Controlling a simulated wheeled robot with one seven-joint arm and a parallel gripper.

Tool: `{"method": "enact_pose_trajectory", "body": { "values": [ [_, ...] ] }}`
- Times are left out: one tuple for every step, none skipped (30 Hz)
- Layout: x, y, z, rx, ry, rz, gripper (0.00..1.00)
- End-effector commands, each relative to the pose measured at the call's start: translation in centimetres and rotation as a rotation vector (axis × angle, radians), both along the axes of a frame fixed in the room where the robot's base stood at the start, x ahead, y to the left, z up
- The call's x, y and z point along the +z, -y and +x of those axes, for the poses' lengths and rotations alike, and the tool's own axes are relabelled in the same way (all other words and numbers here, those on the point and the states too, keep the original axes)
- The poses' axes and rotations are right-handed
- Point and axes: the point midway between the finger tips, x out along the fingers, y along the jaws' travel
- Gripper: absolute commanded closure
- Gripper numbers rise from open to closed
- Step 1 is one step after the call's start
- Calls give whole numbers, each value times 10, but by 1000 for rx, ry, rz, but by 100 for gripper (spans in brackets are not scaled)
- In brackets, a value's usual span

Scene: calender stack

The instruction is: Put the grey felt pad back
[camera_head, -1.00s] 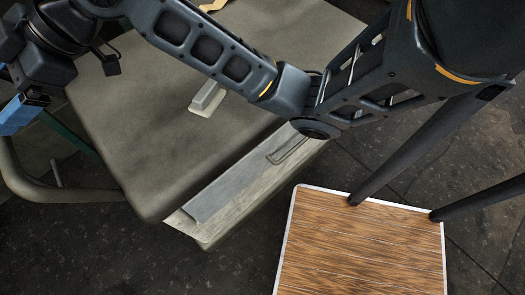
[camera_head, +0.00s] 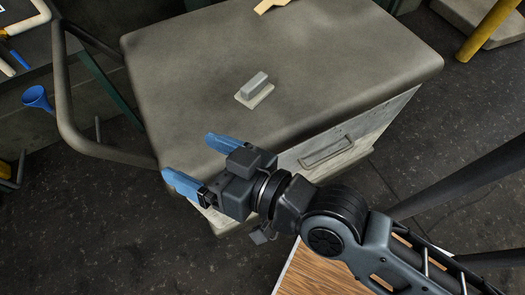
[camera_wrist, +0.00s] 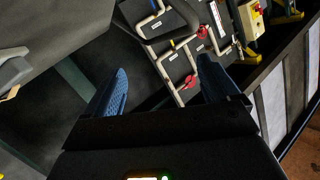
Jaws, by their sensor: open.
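A small grey block (camera_head: 255,84) lies on a thin pale plate (camera_head: 254,97) on top of the grey cart (camera_head: 330,50) in the head view. I cannot tell for sure whether this block is the felt pad. A grey block (camera_wrist: 14,72) on a grey surface is cut off at the left edge of the wrist view. My gripper (camera_head: 191,158) is open over the cart's front left edge, pointing left, apart from the block. Its blue fingers show with nothing between them in the wrist view (camera_wrist: 162,68).
The cart has a bent tube handle (camera_head: 75,120) at its left and a handled front panel (camera_head: 326,152). A wooden board (camera_head: 320,272) is at the bottom. Much of the cart top is bare.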

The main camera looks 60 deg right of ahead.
Motion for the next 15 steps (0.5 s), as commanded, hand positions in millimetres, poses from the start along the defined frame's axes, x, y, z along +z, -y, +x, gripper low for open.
{"method": "enact_pose_trajectory", "body": {
  "values": [
    [-9, 4, -27, -7, -31, -23, 12],
    [-12, 8, -41, -14, -41, -40, 12],
    [-15, 14, -60, -17, -56, -64, 12],
    [-17, 19, -73, -18, -65, -86, 12],
    [-18, 24, -86, -17, -73, -107, 12],
    [-17, 30, -103, -12, -82, -137, 12],
    [-17, 35, -115, -6, -87, -161, 12],
    [-16, 40, -125, 3, -91, -182, 12],
    [-13, 45, -138, 14, -93, -211, 12],
    [-12, 50, -146, 23, -96, -230, 12],
    [-9, 53, -153, 34, -96, -249, 12],
    [-7, 58, -161, 46, -96, -269, 12],
    [-5, 60, -166, 55, -96, -284, 12],
    [-3, 63, -170, 62, -94, -296, 12],
    [-1, 65, -175, 72, -94, -308, 12]
  ]
}}
